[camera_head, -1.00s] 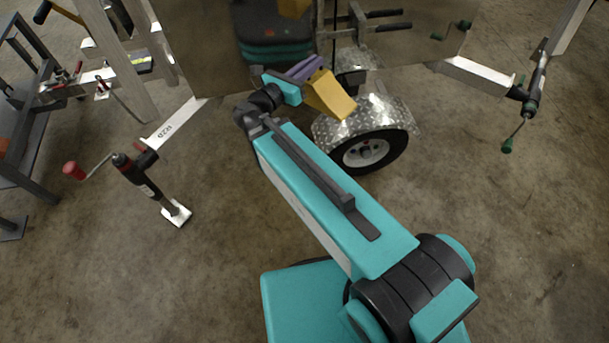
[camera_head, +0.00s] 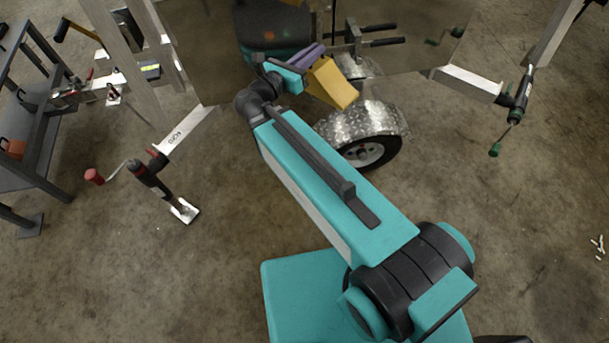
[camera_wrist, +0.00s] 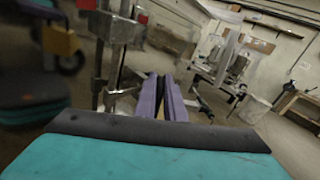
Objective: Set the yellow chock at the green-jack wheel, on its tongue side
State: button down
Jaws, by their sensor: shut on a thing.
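My gripper (camera_head: 312,56) has purple fingers and is shut on the yellow chock (camera_head: 331,84), a wedge held tilted in the air. The chock appears above and left of a wheel (camera_head: 368,154) under a diamond-plate fender (camera_head: 362,121), clear of the floor. Only the wheel's lower part shows. A jack with green handle ends (camera_head: 517,107) stands at the right on a pale beam. In the wrist view the purple fingers (camera_wrist: 162,98) point forward; the chock is not clear between them. A yellow patch at the left there looks like a reflection.
A red-handled jack (camera_head: 150,178) on another pale beam (camera_head: 188,131) stands at the left. A shiny trailer panel (camera_head: 205,60) rises behind my gripper. A dark rack (camera_head: 40,150) stands far left. Concrete floor is open right of the wheel.

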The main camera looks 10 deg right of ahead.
notch_tip(320, 180, up, 13)
jog(key=p, duration=1.2)
jog(key=shift+d, duration=0.25)
jog(key=shift+a, duration=0.1)
